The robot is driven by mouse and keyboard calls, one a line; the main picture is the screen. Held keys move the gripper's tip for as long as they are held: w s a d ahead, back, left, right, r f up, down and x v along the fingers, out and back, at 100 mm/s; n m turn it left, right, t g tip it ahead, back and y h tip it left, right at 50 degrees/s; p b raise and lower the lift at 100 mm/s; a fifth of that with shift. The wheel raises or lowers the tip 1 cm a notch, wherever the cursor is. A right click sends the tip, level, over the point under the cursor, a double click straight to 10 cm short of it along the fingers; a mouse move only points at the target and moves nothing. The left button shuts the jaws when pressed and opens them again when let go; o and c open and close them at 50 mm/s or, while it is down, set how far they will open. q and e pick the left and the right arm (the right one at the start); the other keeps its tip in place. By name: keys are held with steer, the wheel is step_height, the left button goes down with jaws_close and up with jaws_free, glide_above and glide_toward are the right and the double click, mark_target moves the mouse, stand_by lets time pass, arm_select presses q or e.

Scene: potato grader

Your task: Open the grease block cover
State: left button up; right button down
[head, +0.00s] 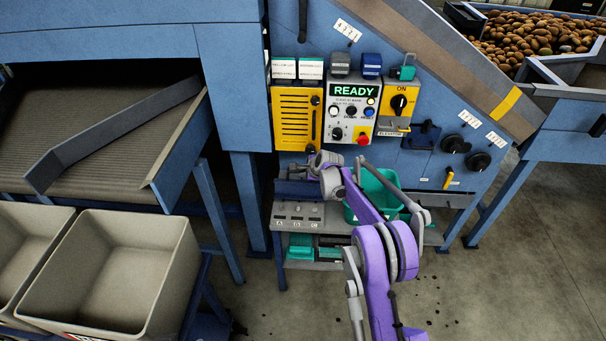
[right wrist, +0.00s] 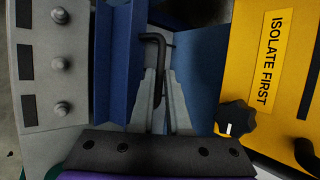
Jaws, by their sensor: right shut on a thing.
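The grease block (head: 298,215) is a grey ledge with three nipples, low on the blue machine front. Its nipples also show uncovered on the grey block (right wrist: 50,90) at the left of the right wrist view. The blue cover (head: 292,190) stands raised along the block's back edge; it also shows in the wrist view (right wrist: 115,60). My right gripper (head: 316,168) is at the cover's right part. In the wrist view its fingers (right wrist: 158,95) are shut on a bent black handle (right wrist: 155,42) beside the cover. My left gripper is not in view.
Above is a yellow panel (head: 291,112), marked "ISOLATE FIRST" in the wrist view (right wrist: 270,50), with a black knob (right wrist: 236,118) close to the gripper. A control box reading READY (head: 351,92) is beside it. A teal bin (head: 366,186) stands behind my right arm.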

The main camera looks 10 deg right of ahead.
steer(key=shift+w+d+r, duration=0.15)
steer(key=shift+w+r, duration=0.15)
steer(key=c, duration=1.3)
jaws_free()
steer(key=shift+o, duration=0.5)
steer(key=shift+w+f, duration=0.15)
steer(key=v, duration=1.1)
steer(key=shift+f, duration=0.2)
